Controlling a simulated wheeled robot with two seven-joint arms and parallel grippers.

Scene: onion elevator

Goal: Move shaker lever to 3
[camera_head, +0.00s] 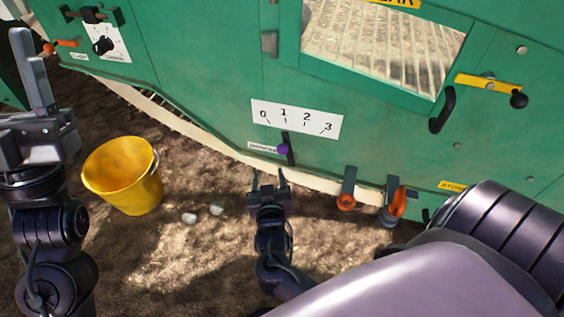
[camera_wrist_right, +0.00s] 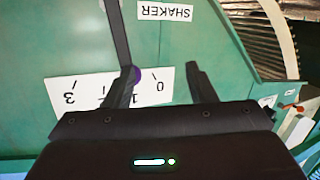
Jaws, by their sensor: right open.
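The shaker lever (camera_head: 291,158) is a dark bar with a purple knob (camera_head: 283,149) on the green machine, below a white scale plate (camera_head: 318,118) marked 0 to 3. It stands roughly under the 1 mark. My right gripper (camera_head: 269,174) is open and empty, just below and left of the knob in the head view. In the right wrist view the picture is upside down; the knob (camera_wrist_right: 136,74) is partly hidden behind the left-hand finger, and I cannot tell whether they touch. My left gripper (camera_head: 32,70) is raised at the far left, away from the lever; its opening is unclear.
A yellow bucket (camera_head: 124,175) stands on the soil at left, with two pale onions (camera_head: 216,209) nearby. Orange-handled levers (camera_head: 345,201) project from the machine's lower right. A black handle (camera_head: 442,110) sits higher up. Part of my own arm fills the lower right.

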